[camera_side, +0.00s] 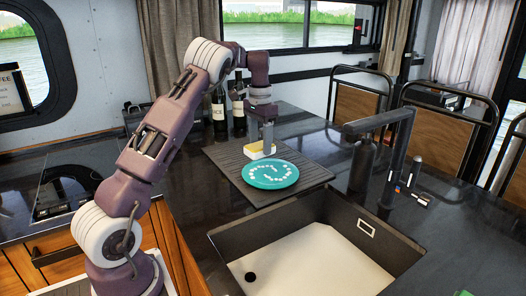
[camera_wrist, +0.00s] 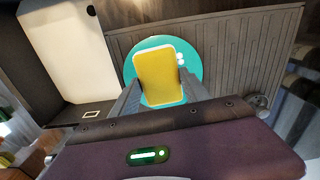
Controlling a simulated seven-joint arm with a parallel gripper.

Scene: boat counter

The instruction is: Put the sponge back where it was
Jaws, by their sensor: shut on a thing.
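The sponge (camera_side: 255,150), yellow with a white layer, is in my gripper (camera_side: 268,146), just behind the teal plate in the side view. In the wrist view my gripper (camera_wrist: 156,98) is shut on the sponge (camera_wrist: 160,76), with a finger at each side. The sponge covers part of the teal plate (camera_wrist: 190,62) there. In the side view the plate (camera_side: 270,175) lies on the dark ribbed drainboard (camera_side: 232,160) and carries a ring of small white pieces. I cannot tell whether the sponge touches the board.
The sink (camera_side: 320,245) with its dark rim is in front of the board. A black faucet (camera_side: 390,165) stands to its right, with small items (camera_side: 418,195) beside it. Two dark bottles (camera_side: 238,115) stand behind the board. The right counter is mostly clear.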

